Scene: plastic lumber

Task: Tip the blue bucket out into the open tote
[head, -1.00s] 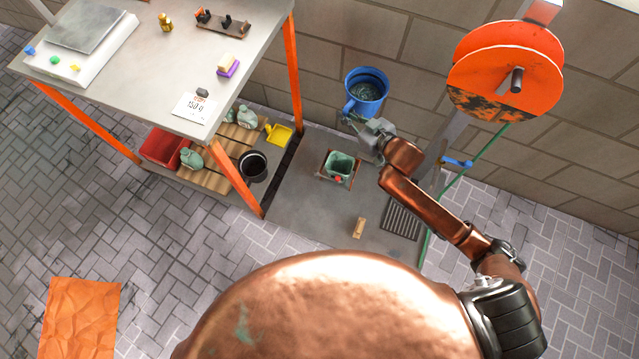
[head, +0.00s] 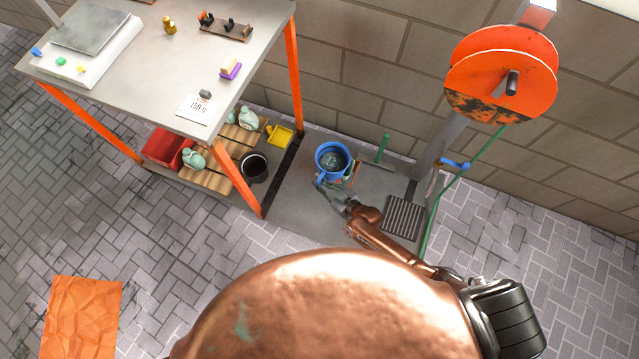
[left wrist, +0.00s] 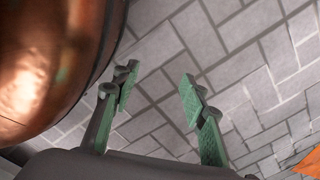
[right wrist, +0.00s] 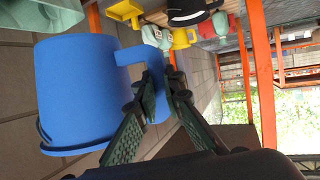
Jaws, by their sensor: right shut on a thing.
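The blue bucket (head: 332,160) is upright in the head view, its mouth facing up with greyish contents inside. My right gripper (head: 322,186) is shut on its side handle, which also shows between the fingers in the right wrist view (right wrist: 163,88). The bucket hangs over the spot of the green open tote and hides most of it. A pale green part, which looks like the tote (right wrist: 38,14), shows at the edge of the right wrist view, apart from the bucket. My left gripper (left wrist: 158,95) is open and empty over paving, outside the head view.
A workbench (head: 150,70) with orange legs stands to the left. Its lower shelf holds a black bucket (head: 254,167), a yellow scoop (head: 279,135) and a red bin (head: 166,148). A dark grate (head: 404,217) lies right of the bucket; an orange reel (head: 500,75) stands behind.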

